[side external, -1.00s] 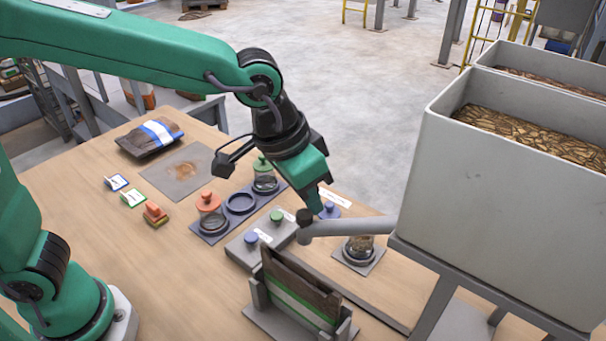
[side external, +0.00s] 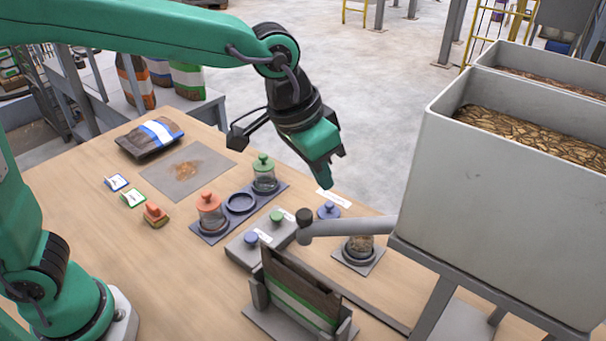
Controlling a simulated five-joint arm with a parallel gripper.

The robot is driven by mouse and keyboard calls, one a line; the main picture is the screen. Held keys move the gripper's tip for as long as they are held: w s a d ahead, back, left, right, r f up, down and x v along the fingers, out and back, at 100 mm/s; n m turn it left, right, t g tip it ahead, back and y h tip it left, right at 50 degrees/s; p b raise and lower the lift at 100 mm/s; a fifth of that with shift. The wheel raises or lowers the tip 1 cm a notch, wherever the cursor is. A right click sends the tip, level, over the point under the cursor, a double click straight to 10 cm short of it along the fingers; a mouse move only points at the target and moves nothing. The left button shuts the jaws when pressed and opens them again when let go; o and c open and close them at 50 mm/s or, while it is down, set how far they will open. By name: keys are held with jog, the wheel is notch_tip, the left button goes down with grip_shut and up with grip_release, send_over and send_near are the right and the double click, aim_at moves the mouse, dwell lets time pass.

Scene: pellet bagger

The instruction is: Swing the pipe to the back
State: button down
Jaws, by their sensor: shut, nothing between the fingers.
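The grey pipe (side external: 350,228) runs left from under the hopper (side external: 500,190). Its dark-capped end (side external: 304,218) is over the table, close to the button box. My gripper (side external: 331,182) is shut and empty, in the air above and behind the pipe end, apart from it. Below the pipe, a brown bag with a green and white stripe (side external: 298,295) stands upright in a grey holder (side external: 258,318).
The button box (side external: 262,240) has blue and green knobs. An orange-lidded jar (side external: 210,212) and a green-lidded jar (side external: 264,175) stand in a rack. A blue-lidded thing (side external: 328,211) is behind the pipe. A filled bag (side external: 150,137) lies at the back left.

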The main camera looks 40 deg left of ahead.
aim_at(305, 214)
jog(key=d+v, duration=0.1)
jog(key=v, duration=0.6)
jog(key=shift+s+d+r, duration=0.35)
jog(key=shift+s+r, duration=0.05)
jog(key=shift+r, duration=0.05)
jog(key=c, duration=1.2)
grip_release()
jog(key=m, duration=0.2)
jog(key=s+f+m+g, duration=0.1)
jog(key=m, duration=0.5)
jog(key=shift+s+d+f+g+y, duration=0.2)
jog(key=shift+s+f+g+y, duration=0.05)
jog(key=shift+g+y, duration=0.15)
jog(key=m, duration=0.2)
jog(key=s+m, duration=0.1)
jog(key=m, duration=0.1)
jog(key=m+g+y, duration=0.1)
jog(key=m, duration=0.2)
jog(key=shift+s+f, duration=0.15)
jog(key=shift+f, duration=0.25)
jog(key=shift+f, duration=3.9)
jog(key=shift+c, duration=0.3)
jog(key=shift+d, duration=0.1)
grip_shut()
